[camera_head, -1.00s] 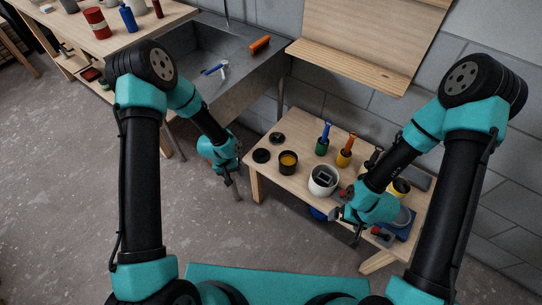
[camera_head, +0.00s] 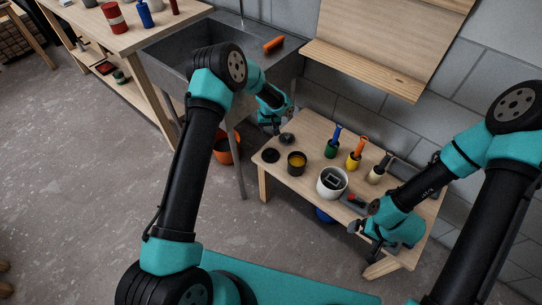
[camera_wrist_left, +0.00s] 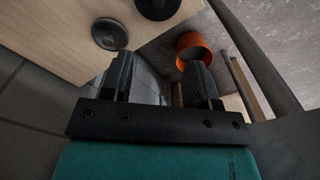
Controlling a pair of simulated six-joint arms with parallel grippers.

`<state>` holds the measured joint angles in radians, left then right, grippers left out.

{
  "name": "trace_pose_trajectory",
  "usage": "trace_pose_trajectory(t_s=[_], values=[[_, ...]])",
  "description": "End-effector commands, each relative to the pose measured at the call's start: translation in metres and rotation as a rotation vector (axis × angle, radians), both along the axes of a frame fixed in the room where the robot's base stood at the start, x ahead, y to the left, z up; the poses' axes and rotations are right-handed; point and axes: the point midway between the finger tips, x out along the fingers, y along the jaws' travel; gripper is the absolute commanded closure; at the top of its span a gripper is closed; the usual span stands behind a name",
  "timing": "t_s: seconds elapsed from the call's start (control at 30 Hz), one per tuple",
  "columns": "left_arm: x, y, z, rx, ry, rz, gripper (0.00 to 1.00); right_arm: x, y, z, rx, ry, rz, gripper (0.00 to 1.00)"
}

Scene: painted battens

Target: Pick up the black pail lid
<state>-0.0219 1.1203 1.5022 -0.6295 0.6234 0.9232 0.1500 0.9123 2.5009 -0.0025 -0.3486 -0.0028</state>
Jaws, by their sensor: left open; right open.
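Two black round pieces lie on the left end of the low wooden table: a flat disc (camera_head: 270,156) and a smaller dark disc with a raised middle (camera_head: 287,139). I cannot tell for sure which is the pail lid. In the left wrist view the raised disc (camera_wrist_left: 109,34) lies just beyond the left fingertip, and the other black disc (camera_wrist_left: 157,8) is at the top edge. My left gripper (camera_head: 277,129) is open and empty, by the table's back left corner beside the raised disc; its fingers also show in the wrist view (camera_wrist_left: 160,65). My right gripper (camera_head: 362,240) is open near the table's front right.
A black pot with yellow contents (camera_head: 296,162), a white pail (camera_head: 332,182) and several coloured brushes (camera_head: 355,155) stand on the table (camera_head: 312,130). An orange bucket (camera_head: 226,150) stands on the floor left of it. A grey sink (camera_head: 190,50) is behind.

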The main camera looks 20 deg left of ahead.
Motion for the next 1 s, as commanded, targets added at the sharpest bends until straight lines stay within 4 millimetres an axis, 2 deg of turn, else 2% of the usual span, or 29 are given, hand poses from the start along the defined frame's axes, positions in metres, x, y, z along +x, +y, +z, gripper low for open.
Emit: trace_pose_trajectory(t_s=[0.7,0.83,1.0], values=[[-0.001,0.0,-0.111,-0.001,0.002,0.0,0.45,0.0,0.0,0.0,0.0,0.0,0.0,0.0],[0.0,0.0,-0.119,-0.001,0.001,0.0,0.45,0.0,0.0,0.0,0.0,0.0,0.0,0.0],[0.0,0.0,-0.12,-0.001,0.0,0.0,0.45,0.0,0.0,0.0,0.0,0.0,0.0,0.0]])
